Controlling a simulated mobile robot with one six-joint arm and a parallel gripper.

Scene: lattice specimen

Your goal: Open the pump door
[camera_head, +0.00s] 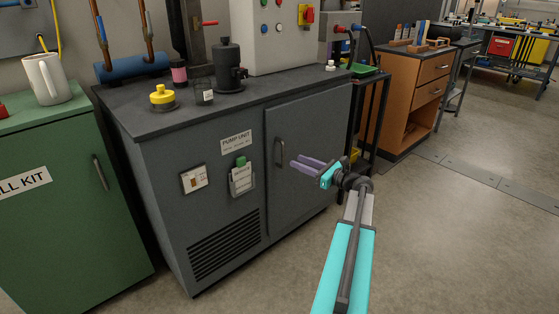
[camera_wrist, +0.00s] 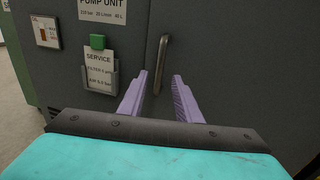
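The pump door (camera_head: 303,160) is a dark grey panel on the right part of the pump unit's front, and it looks shut. Its upright bar handle (camera_head: 279,152) is near the door's left edge. My gripper (camera_head: 299,164), with two purple fingers, is just right of the handle in the head view, pointing at the door. In the wrist view, the handle (camera_wrist: 160,62) stands beyond the fingertips, between their lines. The gripper (camera_wrist: 161,75) is open, with a gap between the fingers and nothing in it. I see no contact with the handle.
The pump cabinet (camera_head: 140,130) carries a yellow knob (camera_head: 162,96) and a dark canister (camera_head: 228,70) on top. A service card holder (camera_head: 241,178) is left of the door. A green cabinet (camera_head: 70,200) stands at left, a wooden cabinet (camera_head: 400,95) behind at right. Open floor (camera_head: 450,230) lies at right.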

